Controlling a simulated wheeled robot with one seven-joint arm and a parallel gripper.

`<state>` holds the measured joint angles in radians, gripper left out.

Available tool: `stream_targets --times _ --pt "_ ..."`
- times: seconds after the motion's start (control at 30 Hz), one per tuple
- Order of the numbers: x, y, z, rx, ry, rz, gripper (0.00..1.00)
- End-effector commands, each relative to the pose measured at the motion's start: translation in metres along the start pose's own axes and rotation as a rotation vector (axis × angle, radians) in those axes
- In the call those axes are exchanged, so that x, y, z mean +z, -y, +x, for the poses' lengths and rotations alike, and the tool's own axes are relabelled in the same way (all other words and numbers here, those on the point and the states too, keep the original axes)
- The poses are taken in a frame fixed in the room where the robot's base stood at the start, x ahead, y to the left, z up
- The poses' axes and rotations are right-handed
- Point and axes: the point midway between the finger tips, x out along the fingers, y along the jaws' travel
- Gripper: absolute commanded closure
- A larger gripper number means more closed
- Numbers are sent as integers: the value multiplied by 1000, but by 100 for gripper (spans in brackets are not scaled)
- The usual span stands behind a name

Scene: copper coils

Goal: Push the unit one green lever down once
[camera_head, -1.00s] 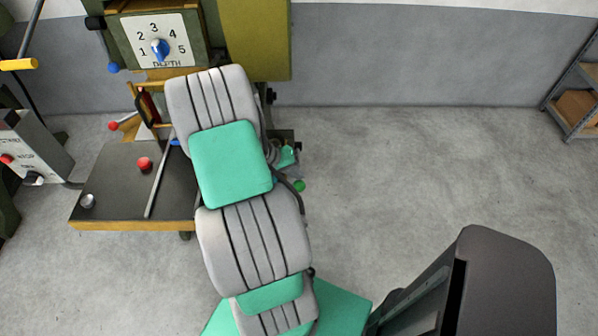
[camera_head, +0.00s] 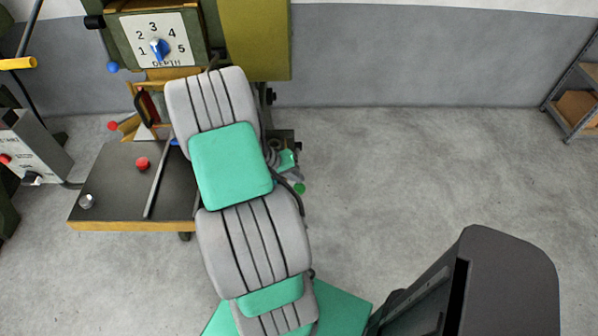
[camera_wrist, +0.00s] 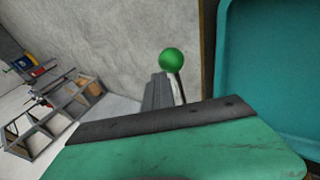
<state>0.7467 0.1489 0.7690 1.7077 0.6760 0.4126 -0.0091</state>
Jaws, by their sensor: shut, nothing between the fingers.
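A green ball knob (camera_head: 299,188) shows at the right side of the machine, just right of my arm in the head view. In the wrist view the green ball (camera_wrist: 171,60) sits on a thin dark rod, upper middle. My gripper (camera_wrist: 156,88) is shut and empty, its grey fingers just left of the rod. The ball stands beside and slightly above the fingertips in the picture; I cannot tell whether they touch. In the head view my arm covers most of the hand, and the fingers are not clear there.
A control box (camera_head: 32,150) stands left. Open floor lies right, with a shelf (camera_head: 575,95) beyond.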

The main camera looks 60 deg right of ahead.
Motion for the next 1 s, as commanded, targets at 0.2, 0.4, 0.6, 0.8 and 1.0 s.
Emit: stream_targets --times 0.2,0.4,0.6,0.8,1.0 --pt "4 2 3 0 5 -3 100" --pt "4 2 3 0 5 -2 100" --pt "4 2 3 0 5 -2 100" --pt "1 -1 -1 0 5 -2 100" --pt "-6 -8 -10 0 3 0 100"
